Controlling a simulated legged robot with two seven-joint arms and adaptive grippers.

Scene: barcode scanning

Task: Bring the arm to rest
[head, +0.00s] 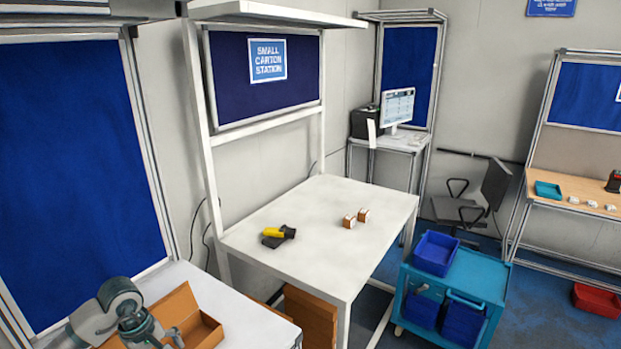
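My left arm shows at the bottom left corner, its grey rounded links over the near white table (243,312). The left gripper (165,338) is at the bottom edge beside an open brown carton (204,331); its fingers are partly cut off, so its opening is unclear. My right arm and gripper are out of view. A yellow and black scanner (281,232) rests on a dark base on the white table (330,262) of the small carton station, well away from the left gripper. Two small brown-and-white boxes (350,221) (363,215) stand on that table.
A teal cart (476,272) with blue bins stands right of the station table. Brown cartons (310,315) are below the table. A black chair (480,195), a computer desk (405,142) and a wooden bench (585,190) are farther back. A red bin (597,299) is on the floor.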

